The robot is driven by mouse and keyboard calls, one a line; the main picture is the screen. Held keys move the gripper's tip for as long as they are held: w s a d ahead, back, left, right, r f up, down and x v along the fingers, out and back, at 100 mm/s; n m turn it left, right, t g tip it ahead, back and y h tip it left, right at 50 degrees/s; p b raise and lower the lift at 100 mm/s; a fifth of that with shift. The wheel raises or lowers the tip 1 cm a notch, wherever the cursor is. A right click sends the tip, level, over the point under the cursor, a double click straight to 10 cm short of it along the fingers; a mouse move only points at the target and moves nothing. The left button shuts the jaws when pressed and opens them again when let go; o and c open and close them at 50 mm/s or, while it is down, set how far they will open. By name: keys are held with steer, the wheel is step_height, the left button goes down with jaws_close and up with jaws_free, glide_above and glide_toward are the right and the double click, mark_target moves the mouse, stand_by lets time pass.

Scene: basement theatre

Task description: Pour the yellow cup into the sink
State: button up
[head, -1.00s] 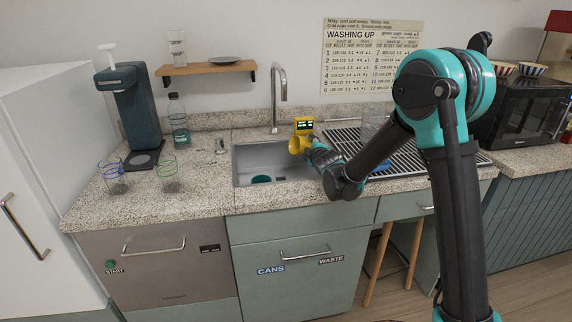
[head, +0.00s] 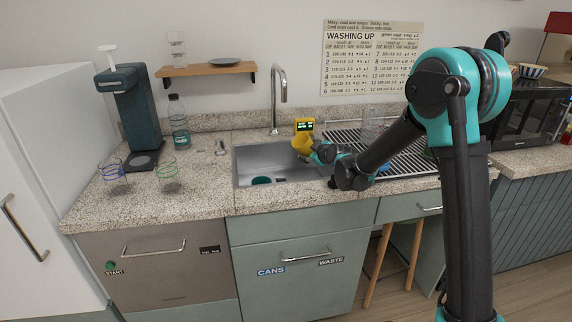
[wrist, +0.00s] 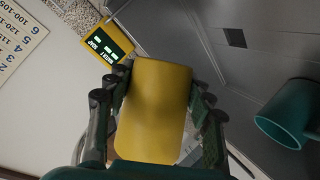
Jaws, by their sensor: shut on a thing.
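My gripper (head: 318,152) is shut on the yellow cup (head: 302,145), over the right part of the sink (head: 250,158). In the wrist view the fingers of my gripper (wrist: 155,100) press on both sides of the yellow cup (wrist: 155,112). The cup looks tilted in the head view; its inside is hidden, so I cannot tell what it holds. A teal cup (wrist: 288,112) lies in the sink basin and shows in the head view (head: 261,180) as a small teal shape.
A tall curved tap (head: 283,85) stands behind the sink. A small yellow box with a display (head: 304,125) is just behind the cup. A dish rack (head: 400,155) is at the right. Two glasses (head: 112,172) (head: 167,172) and a bottle (head: 179,122) stand at the left.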

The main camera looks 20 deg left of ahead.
steer(key=shift+w+d+r+m+g+y, duration=0.35)
steer(key=shift+w+d+m+g, duration=0.25)
steer(key=shift+m, duration=0.3)
steer(key=shift+w+d+r+m+g+y, duration=0.15)
steer(key=shift+r+m, duration=0.15)
steer(key=shift+r, duration=0.2)
steer(key=shift+w+d+r+m+g+y, duration=0.15)
steer(key=shift+r+m, duration=0.15)
steer(key=shift+r, duration=0.2)
steer(key=shift+w+r+m+g+y, duration=0.2)
steer(key=shift+r+m+g+y, duration=0.3)
steer(key=shift+m, duration=0.3)
